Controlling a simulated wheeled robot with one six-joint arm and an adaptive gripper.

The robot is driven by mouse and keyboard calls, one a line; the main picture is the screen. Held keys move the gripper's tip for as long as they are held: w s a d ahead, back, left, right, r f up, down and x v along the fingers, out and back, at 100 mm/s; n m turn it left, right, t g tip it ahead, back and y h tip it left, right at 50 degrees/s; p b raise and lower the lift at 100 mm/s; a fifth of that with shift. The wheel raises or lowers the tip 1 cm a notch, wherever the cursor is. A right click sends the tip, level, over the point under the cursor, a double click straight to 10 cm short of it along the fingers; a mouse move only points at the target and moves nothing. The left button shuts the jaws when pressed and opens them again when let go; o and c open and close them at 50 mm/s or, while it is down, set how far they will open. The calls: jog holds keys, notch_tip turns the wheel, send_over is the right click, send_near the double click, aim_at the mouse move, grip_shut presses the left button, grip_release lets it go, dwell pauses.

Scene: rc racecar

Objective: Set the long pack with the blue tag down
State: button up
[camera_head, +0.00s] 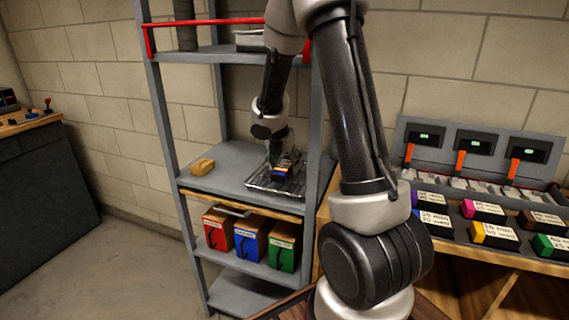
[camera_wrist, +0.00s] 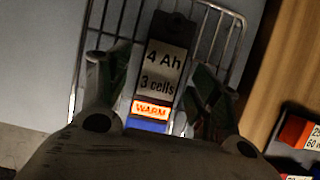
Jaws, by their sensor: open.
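A dark pack (camera_wrist: 165,68) lies on a wire rack (camera_head: 262,184) on the middle shelf. Its label reads "4 Ah 3 cells", with a lit orange "WARM" strip and a blue tag (camera_wrist: 147,125) at the near end. My gripper (camera_wrist: 150,78) is open, its fingers on either side of the pack. The right finger is very close to the pack; I cannot tell whether it touches. In the head view my gripper (camera_head: 280,157) is over the rack and partly hides the pack (camera_head: 284,172).
A tan object (camera_head: 203,166) lies left on the shelf (camera_head: 225,160). Red (camera_head: 217,229), blue (camera_head: 250,238) and green (camera_head: 284,245) boxes stand below. Shelf uprights flank my arm. At right, a bench holds several tagged packs (camera_head: 483,211) and chargers (camera_head: 473,148).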

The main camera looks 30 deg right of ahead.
aim_at(281, 169)
jog(key=shift+a+r, duration=0.15)
jog(key=shift+r, duration=0.25)
jog(key=v, duration=0.5)
jog(key=shift+s+a+f, duration=0.2)
jog(key=shift+s+a, duration=0.15)
jog(key=shift+a, duration=0.05)
jog(key=s+a, duration=0.6)
jog(key=a, duration=0.2)
jog(key=shift+s+a, duration=0.2)
jog(key=shift+s, duration=0.15)
jog(key=shift+f, duration=0.15)
